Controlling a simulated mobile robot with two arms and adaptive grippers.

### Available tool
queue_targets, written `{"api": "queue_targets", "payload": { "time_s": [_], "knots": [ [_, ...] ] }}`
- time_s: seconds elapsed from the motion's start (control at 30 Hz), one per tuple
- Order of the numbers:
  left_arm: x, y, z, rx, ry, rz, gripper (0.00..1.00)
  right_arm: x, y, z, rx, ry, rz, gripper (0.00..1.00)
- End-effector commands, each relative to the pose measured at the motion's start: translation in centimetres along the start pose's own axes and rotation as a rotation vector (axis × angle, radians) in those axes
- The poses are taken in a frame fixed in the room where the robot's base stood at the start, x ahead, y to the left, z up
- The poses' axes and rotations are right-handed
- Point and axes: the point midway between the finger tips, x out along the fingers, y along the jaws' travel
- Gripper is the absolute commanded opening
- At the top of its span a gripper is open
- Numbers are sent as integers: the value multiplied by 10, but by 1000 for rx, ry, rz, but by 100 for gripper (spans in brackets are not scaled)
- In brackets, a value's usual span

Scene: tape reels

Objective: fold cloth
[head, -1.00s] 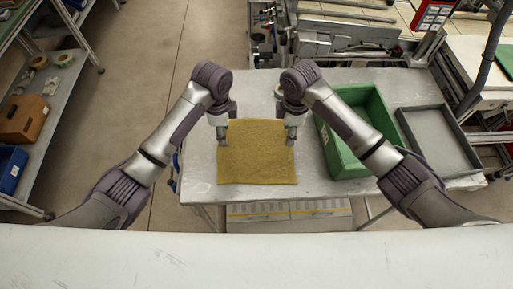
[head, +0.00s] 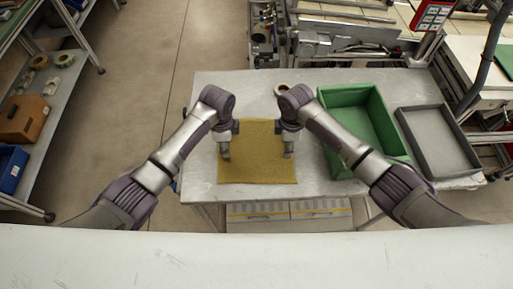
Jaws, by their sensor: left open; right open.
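A mustard-yellow cloth (head: 257,170) lies flat and roughly square on the grey table (head: 205,187). My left gripper (head: 225,154) is open over the left part of the cloth, near its left edge. My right gripper (head: 288,153) is open over the right part of the cloth, near its right edge. Both point down; I cannot tell whether the fingertips touch the cloth. The cloth's far corners are partly hidden by my grippers.
A green bin (head: 330,98) stands on the table right of the cloth, partly behind my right arm. A grey tray (head: 402,124) lies further right. A small round reel (head: 281,88) sits behind my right gripper. The table left of the cloth is clear.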

Motion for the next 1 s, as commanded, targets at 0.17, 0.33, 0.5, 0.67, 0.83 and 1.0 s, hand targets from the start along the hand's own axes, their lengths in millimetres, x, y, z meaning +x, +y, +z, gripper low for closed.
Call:
{"api": "queue_targets", "payload": {
  "time_s": [0.17,0.33,0.5,0.67,0.83,1.0],
  "knots": [
    [5,0,0,0,0,0,48,5,0,0,0,0,1,48],
    [5,0,0,-1,0,1,48,6,0,0,0,0,0,48],
    [5,0,0,-1,-1,1,36,6,0,0,0,0,-1,36],
    [5,1,0,-1,-1,2,23,7,-1,0,0,-1,-2,23],
    [6,1,0,-1,-1,2,9,7,-1,0,1,-2,-3,9],
    [6,1,0,-1,-1,3,0,8,-1,1,1,-2,-3,0]
  ]
}}
